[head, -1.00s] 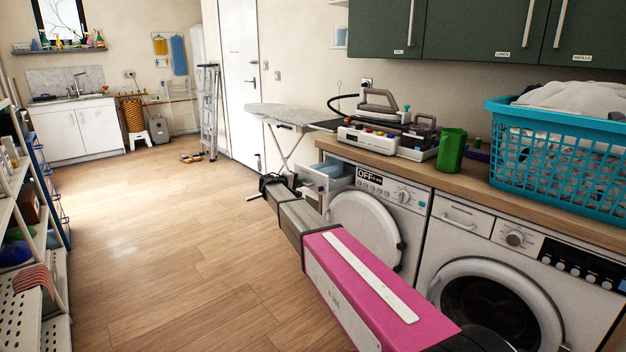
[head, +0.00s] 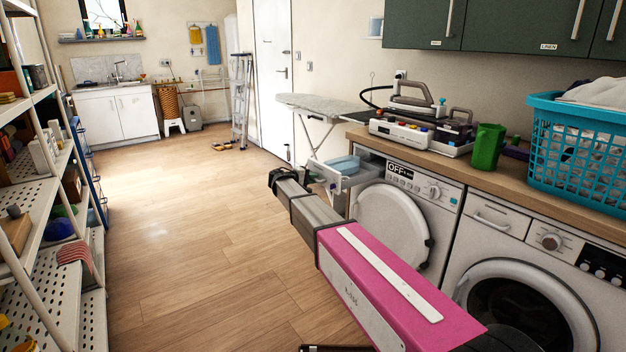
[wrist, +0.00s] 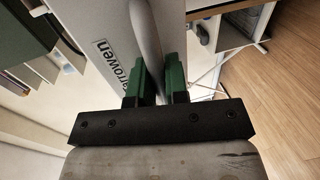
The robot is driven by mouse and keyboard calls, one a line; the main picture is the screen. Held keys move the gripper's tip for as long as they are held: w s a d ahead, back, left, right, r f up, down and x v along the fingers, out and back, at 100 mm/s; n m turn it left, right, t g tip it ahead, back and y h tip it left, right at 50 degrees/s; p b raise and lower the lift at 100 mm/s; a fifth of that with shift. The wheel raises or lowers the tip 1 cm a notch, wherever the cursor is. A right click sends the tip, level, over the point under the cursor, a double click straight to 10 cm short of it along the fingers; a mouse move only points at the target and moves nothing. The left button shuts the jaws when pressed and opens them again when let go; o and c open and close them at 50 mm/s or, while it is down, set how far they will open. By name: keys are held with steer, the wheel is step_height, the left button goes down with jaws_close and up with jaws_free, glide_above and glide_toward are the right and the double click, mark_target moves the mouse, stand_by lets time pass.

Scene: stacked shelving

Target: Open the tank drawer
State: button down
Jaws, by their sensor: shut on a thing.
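The tank drawer (head: 357,179) is a white drawer at the upper left of the left washing machine. It stands pulled well out, and a light blue tank (head: 345,163) shows inside it. In the wrist view, my gripper (wrist: 156,78) has its two green fingers on either side of a grey bar handle (wrist: 148,45). The handle runs along a pale drawer front (wrist: 103,30) with a partly hidden name label. My gripper is shut on this handle. In the head view, the fingertips are too small and dark to make out.
The left machine's round door (head: 391,222) is beside my arm. An ironing board (head: 318,103) stands behind the drawer. The wooden counter (head: 465,170) holds an iron station, a green mug and a turquoise basket (head: 580,150).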

steer(key=c, duration=1.2)
jaws_free()
steer(key=shift+o, duration=0.2)
steer(key=v, duration=1)
steer(key=shift+s+a, duration=0.2)
steer(key=shift+a, duration=0.15)
steer(key=shift+d, duration=0.1)
